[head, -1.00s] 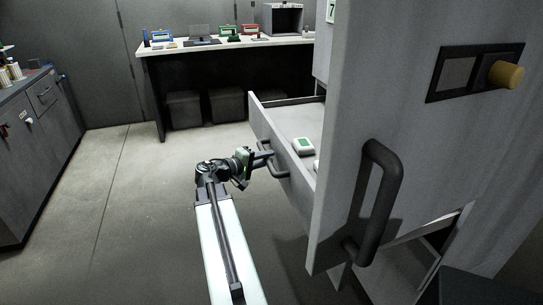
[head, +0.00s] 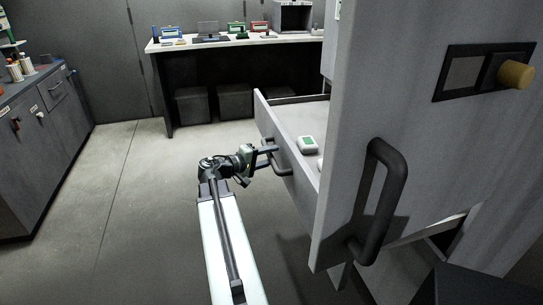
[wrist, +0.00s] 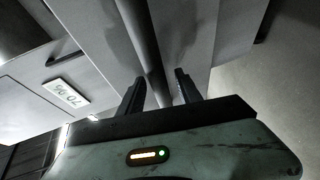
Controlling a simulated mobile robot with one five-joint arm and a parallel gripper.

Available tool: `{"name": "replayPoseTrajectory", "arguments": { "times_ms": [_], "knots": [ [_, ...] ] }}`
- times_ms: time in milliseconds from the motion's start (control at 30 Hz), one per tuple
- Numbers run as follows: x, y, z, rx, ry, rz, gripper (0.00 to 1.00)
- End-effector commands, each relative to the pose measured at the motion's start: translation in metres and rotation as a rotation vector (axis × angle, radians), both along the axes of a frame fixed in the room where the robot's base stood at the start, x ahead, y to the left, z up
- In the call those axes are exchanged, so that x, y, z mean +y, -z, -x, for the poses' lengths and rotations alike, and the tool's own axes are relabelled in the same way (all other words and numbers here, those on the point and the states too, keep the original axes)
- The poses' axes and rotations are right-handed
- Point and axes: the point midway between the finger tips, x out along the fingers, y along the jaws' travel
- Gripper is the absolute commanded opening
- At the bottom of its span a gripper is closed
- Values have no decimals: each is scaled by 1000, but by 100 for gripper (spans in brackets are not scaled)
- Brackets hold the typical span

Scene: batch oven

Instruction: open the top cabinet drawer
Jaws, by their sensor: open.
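A grey drawer (head: 288,152) stands pulled out of the cabinet at centre right, with a dark bar handle (head: 281,163) on its front. Small white items with green faces (head: 307,144) lie inside it. My gripper (head: 270,154) is at this handle from the left. In the wrist view my gripper (wrist: 157,82) has its two fingers apart, with the dark handle bar (wrist: 144,45) running between them. I cannot tell whether either finger touches the bar.
A large grey door (head: 425,130) with a thick dark handle (head: 378,205) fills the near right. A counter (head: 235,42) with several devices stands at the back. A cabinet (head: 40,130) lines the left. The floor (head: 125,215) between is clear.

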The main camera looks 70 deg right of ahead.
Motion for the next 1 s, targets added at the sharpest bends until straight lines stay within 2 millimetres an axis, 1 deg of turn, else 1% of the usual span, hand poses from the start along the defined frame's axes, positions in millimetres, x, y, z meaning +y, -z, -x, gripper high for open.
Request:
{"name": "replayPoseTrajectory", "arguments": {
  "times_ms": [67, 300, 400, 533, 967, 1000],
  "knots": [
    [8, -3, -4, 1, -1, 0, 41],
    [50, -12, -26, 0, -4, 0, 41],
    [61, -14, -32, 0, -3, 0, 41],
    [67, -14, -35, -1, 0, 0, 41],
    [66, -14, -35, 0, 1, 0, 41],
    [68, -14, -37, -1, -4, 1, 41]
  ]
}}
